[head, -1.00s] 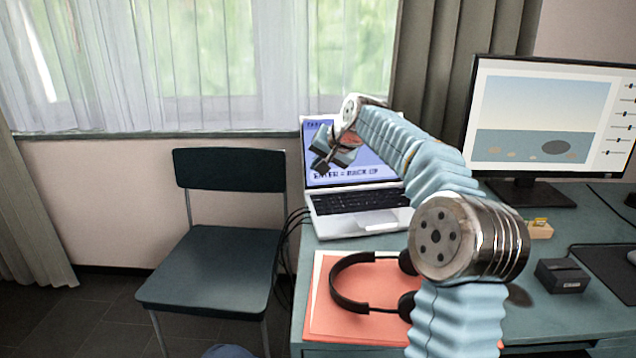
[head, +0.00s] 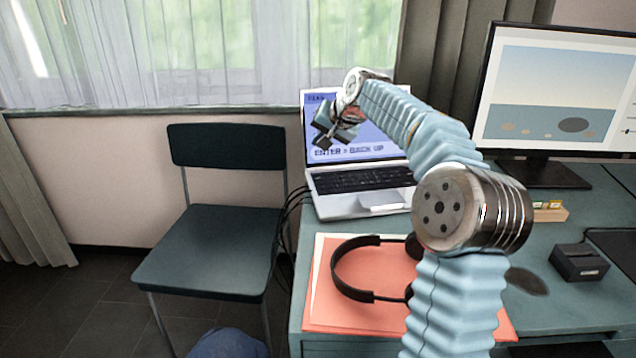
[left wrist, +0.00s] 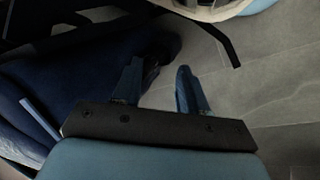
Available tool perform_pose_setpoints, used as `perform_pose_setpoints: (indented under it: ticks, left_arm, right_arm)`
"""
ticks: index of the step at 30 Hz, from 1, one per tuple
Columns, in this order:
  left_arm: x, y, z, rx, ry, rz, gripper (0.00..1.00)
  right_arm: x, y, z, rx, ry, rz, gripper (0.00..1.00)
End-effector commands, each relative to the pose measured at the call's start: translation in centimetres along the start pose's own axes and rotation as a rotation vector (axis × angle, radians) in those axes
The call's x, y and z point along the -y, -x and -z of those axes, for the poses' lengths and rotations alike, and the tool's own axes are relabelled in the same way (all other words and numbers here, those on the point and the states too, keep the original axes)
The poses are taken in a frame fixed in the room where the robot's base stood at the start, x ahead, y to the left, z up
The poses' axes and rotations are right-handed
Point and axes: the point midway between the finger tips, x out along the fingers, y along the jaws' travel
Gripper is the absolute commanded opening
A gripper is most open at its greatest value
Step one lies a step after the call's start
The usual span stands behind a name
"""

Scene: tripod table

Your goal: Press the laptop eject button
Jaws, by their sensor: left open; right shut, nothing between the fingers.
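The open laptop (head: 318,182) stands on the desk near its left back edge, with a blue screen showing text that includes "ENTER = BACK UP". My right gripper (head: 322,140) is shut and empty, in front of the laptop screen and above the keyboard. My right arm hides part of the laptop's right side. An eject button cannot be made out at this size. My left gripper (left wrist: 157,85) is open and empty in the left wrist view, over the dark floor, away from the desk.
Black headphones (head: 341,280) lie on an orange folder (head: 322,312) at the desk's front left. A monitor (head: 545,100) stands at the back right, with a small black box (head: 580,262) in front. A chair (head: 205,250) stands left of the desk.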

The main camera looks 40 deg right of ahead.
Motion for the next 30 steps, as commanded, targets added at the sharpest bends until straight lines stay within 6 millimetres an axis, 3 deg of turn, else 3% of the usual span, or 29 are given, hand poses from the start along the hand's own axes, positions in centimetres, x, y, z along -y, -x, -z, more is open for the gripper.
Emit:
perform_pose_setpoints:
  ticks: [1, 9, 15, 30]
  left_arm:
    - [0.5, -1.2, 0.0, 0.0, 0.001, 0.001, 0.43]
    - [2.3, -4.6, 0.2, -0.008, 0.01, 0.009, 0.43]
    - [3.2, -5.4, 0.5, -0.017, 0.017, 0.017, 0.43]
    - [3.2, -5.3, 0.6, -0.019, 0.018, 0.017, 0.43]
  right_arm:
    - [-0.7, -0.9, -0.7, 0.0, 0.0, 0.0, 0.0]
    - [-2.6, -3.6, -2.7, 0.0, 0.0, 0.0, 0.0]
    - [-3.4, -4.7, -3.5, 0.0, 0.0, 0.0, 0.0]
    - [-3.4, -4.8, -3.5, 0.0, 0.0, 0.0, 0.0]
